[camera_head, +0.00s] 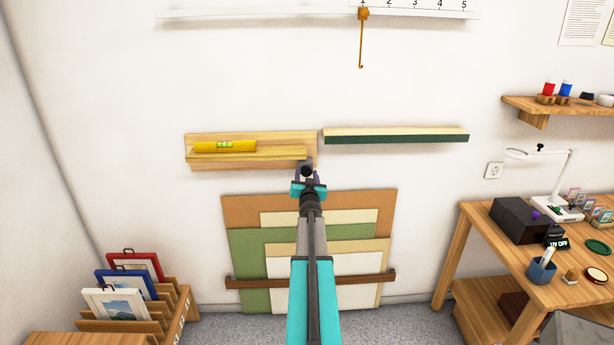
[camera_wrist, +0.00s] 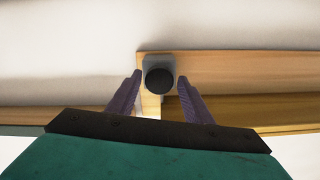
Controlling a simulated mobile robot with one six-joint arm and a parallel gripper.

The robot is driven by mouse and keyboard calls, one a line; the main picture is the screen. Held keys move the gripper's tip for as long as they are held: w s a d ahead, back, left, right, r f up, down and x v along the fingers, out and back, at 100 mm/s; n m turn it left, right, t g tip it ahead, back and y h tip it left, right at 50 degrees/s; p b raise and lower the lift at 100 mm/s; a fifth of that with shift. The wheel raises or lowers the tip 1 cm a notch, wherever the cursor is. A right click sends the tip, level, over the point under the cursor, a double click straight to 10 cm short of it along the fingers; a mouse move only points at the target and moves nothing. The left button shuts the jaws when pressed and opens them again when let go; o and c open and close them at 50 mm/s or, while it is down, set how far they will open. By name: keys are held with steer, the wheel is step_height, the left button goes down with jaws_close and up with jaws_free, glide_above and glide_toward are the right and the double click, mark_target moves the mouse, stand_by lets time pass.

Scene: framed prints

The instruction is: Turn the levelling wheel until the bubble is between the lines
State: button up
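A yellow spirit level (camera_head: 236,146) with a green vial (camera_head: 197,146) lies on the left wooden ledge (camera_head: 275,142). The bubble and its lines are too small to read. The levelling wheel is a dark round knob (camera_wrist: 159,81) on a grey mount at the ledge's end in the wrist view; in the head view it is mostly hidden by my gripper (camera_head: 307,176) at the ledge's right end. In the wrist view my gripper (camera_wrist: 160,77) is open, its purple fingers on either side of the knob with small gaps.
A green-fronted ledge (camera_head: 396,136) is just right of the wheel. Above hangs a white ruler rail (camera_head: 300,13) with an orange slider and hook (camera_head: 361,40). Boards (camera_head: 240,210) lean below. A cluttered workbench (camera_head: 480,215) stands right, a rack of framed prints (camera_head: 150,320) left.

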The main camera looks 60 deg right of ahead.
steer(key=c, duration=0.8)
steer(key=shift+r, duration=0.1)
steer(key=shift+m+p, duration=0.6)
steer(key=shift+p, duration=0.25)
steer(key=shift+m+p, duration=0.4)
steer(key=shift+m, duration=0.3)
steer(key=o, duration=1.1)
steer(key=shift+a, duration=0.1)
